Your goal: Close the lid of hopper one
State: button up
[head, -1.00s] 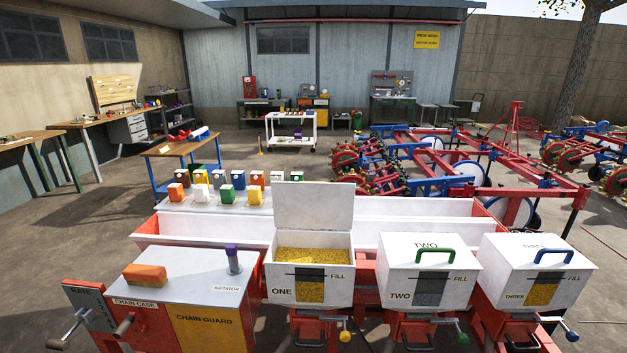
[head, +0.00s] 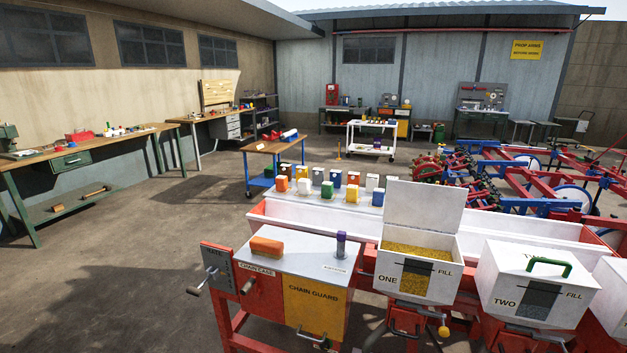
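Hopper one (head: 392,272) is a white box marked ONE and FILL, right of centre in the head view. Its white lid (head: 423,208) stands up open at the back edge, leaning slightly back. Yellow grain-like fill (head: 418,251) shows inside. A dark panel with a yellow lower part is on its front, and a yellow knob (head: 443,331) sits below. My gripper is not in view.
Hopper two (head: 535,285), with a green handle, stands closed to the right; another white hopper (head: 612,285) is cut off at the right edge. At left, the chain guard case (head: 305,265) carries an orange block (head: 267,246) and a purple-topped cylinder (head: 341,244). Open floor (head: 130,270) lies left.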

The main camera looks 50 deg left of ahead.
aim_at(434, 208)
jog(key=u, duration=1.35)
jog(key=i, duration=1.65)
